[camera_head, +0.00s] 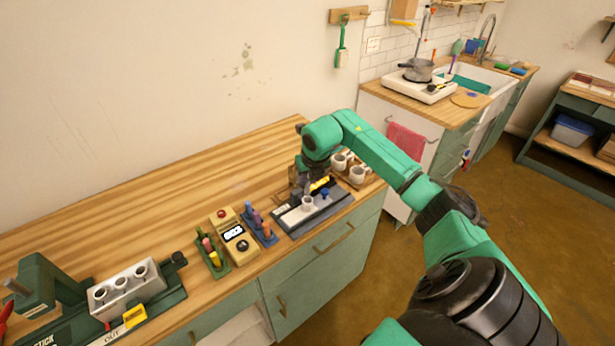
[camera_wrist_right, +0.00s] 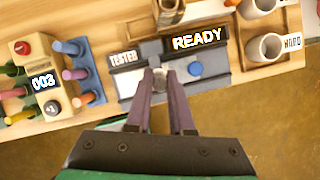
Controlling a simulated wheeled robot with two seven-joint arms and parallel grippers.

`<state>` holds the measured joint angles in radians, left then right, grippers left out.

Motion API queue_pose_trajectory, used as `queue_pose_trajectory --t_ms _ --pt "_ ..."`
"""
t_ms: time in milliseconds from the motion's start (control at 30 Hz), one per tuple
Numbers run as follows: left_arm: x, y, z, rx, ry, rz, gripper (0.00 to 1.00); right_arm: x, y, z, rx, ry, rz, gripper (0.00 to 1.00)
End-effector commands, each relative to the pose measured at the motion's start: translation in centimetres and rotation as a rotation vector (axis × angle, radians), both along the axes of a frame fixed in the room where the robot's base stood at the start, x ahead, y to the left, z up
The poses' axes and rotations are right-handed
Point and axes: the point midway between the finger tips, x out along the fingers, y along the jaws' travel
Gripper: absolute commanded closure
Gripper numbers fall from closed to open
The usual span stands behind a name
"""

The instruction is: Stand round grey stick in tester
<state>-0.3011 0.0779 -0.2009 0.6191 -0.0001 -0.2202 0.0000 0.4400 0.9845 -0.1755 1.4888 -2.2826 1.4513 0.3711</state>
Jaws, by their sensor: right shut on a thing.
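The tester (camera_head: 335,208) is a dark and grey box on the wooden counter with a blue button (camera_head: 325,192). In the right wrist view the tester (camera_wrist_right: 126,83) bears a TESTER label and a display reading READY. My right gripper (camera_wrist_right: 160,72) points down over the tester, left of the blue button. It is shut on a pale grey thing (camera_wrist_right: 159,88), seemingly the round grey stick, mostly hidden between the fingers. I cannot tell whether its lower end is inside the tester. My left gripper is out of view.
Left of the tester stand a blue rack (camera_head: 247,212) and a green rack (camera_head: 222,271) of coloured sticks, with a yellow counter box (camera_head: 228,222) between. A tray with white cups (camera_head: 357,174) is close on the right. A white block with holes (camera_head: 126,292) stands far left.

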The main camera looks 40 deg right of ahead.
Motion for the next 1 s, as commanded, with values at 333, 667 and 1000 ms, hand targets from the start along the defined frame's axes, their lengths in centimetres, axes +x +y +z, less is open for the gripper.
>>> queue_pose_trajectory --t_ms 333,667,1000 --pt "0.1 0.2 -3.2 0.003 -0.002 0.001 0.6 0.0 0.0 -3.9 0.0 0.0 -0.001 1.0" --pt "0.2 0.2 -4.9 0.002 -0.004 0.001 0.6 0.0 0.0 -6.1 -0.001 0.001 0.0 1.0" --pt "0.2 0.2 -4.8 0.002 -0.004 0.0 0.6 -0.3 0.1 -6.5 0.001 0.013 0.001 0.45"
